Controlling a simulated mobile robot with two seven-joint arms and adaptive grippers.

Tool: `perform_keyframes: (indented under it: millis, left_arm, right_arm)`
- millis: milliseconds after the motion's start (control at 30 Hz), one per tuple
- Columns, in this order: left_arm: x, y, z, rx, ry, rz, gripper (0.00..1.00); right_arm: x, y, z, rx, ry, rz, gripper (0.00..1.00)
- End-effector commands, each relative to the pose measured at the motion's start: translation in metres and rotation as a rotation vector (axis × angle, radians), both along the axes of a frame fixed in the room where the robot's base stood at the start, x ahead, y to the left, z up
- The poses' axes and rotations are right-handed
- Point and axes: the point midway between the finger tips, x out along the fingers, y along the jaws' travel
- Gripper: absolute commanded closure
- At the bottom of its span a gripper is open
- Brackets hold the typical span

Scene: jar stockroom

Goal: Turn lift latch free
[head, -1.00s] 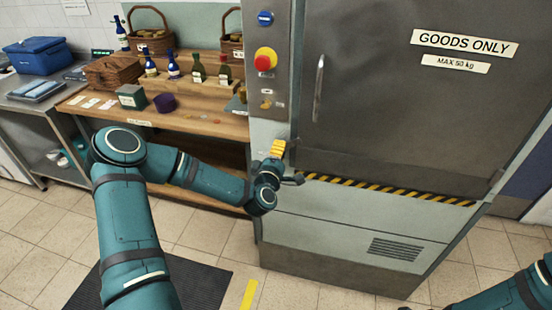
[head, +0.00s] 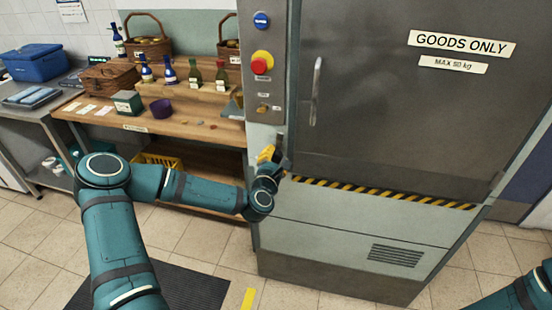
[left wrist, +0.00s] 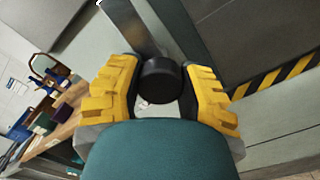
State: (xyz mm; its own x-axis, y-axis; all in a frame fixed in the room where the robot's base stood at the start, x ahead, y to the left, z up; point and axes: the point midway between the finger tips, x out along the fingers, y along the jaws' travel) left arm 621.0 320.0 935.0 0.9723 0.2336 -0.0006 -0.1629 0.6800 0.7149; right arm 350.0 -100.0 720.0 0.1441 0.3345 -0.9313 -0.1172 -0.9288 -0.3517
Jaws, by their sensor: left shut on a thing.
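The lift latch shows in the left wrist view as a grey metal bar (left wrist: 138,30) ending in a round black knob (left wrist: 161,79). The bar lies against the pale frame beside the lift door (head: 400,100). My left gripper (left wrist: 162,92) has its yellow fingers on both sides of the knob and is shut on it. In the head view my left gripper (head: 268,154) is at the lower left corner of the door, below the control panel, and largely hides the latch. The door looks closed. My right arm shows at the lower right, its gripper out of view.
The control panel (head: 263,90) has a red button (head: 262,64) and a vertical door handle (head: 316,90) is beside it. A wooden bench (head: 190,130) with bottles and baskets stands left of the lift. A yellow crate (head: 157,160) sits under it. Floor before the lift is clear.

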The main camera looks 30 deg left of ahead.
Motion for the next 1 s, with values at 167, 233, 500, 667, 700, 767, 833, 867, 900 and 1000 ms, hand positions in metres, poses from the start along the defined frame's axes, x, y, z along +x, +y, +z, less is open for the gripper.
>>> perform_keyframes:
  millis: [167,233,500,667,700,767,833,867,900,1000]
  left_arm:
    - [0.0010,0.0000,0.0023,-0.068,-0.022,0.000,1.00]
    - [0.0010,0.0001,0.0024,-0.084,-0.027,0.001,1.00]
    - [0.0011,0.0002,0.0028,-0.111,-0.033,0.001,1.00]
    - [0.0011,0.0002,0.0030,-0.111,-0.034,0.000,1.00]
    - [0.0011,0.0002,0.0030,-0.111,-0.034,0.000,1.00]
    - [0.0012,0.0002,0.0030,-0.110,-0.034,0.000,1.00]
    - [0.0012,0.0002,0.0031,-0.110,-0.034,0.000,0.50]
    - [0.0011,0.0002,0.0030,-0.110,-0.034,0.000,0.39]
    - [0.0010,0.0001,0.0028,-0.110,-0.033,0.001,0.27]
    - [0.0008,0.0001,0.0020,-0.111,-0.031,0.000,0.27]
  right_arm:
    - [0.0003,-0.0001,-0.0010,0.000,-0.001,0.000,0.53]
    - [0.0004,-0.0001,-0.0011,0.000,-0.001,0.000,0.53]
    - [0.0004,-0.0001,-0.0014,0.000,-0.001,0.000,0.53]
    - [0.0004,-0.0001,-0.0013,0.000,-0.001,0.000,0.53]
    - [0.0004,-0.0001,-0.0013,0.000,-0.001,0.000,0.53]
    - [0.0004,-0.0001,-0.0013,0.000,-0.001,0.000,0.53]
    - [0.0003,-0.0001,-0.0013,0.000,-0.001,0.000,0.53]
    - [0.0003,-0.0001,-0.0013,0.000,-0.001,0.000,0.53]
    - [0.0003,-0.0001,-0.0013,0.000,-0.001,0.000,0.53]
    - [0.0003,-0.0001,-0.0014,0.000,-0.001,0.000,0.53]
